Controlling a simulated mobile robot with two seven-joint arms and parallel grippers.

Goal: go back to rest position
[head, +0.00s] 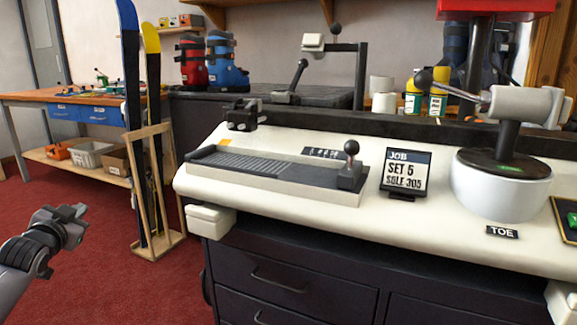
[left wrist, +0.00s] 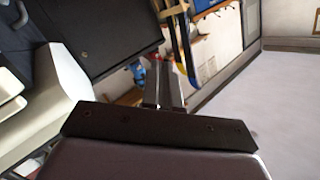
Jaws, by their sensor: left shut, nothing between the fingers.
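My left gripper (head: 76,211) shows at the lower left of the head view, over the red carpet and clear of the bench. Its fingers are together with nothing between them. In the left wrist view its closed fingers (left wrist: 163,85) point away from the camera, with open room around them. My right gripper is in neither view.
The white-topped bench (head: 300,203) with dark drawers fills the middle and right. A job sign (head: 405,172), a lever fixture (head: 275,177) and a white round-based device (head: 502,188) stand on it. Skis (head: 131,90) stand in a wooden rack (head: 158,249). Red carpet (head: 110,285) is free around my left gripper.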

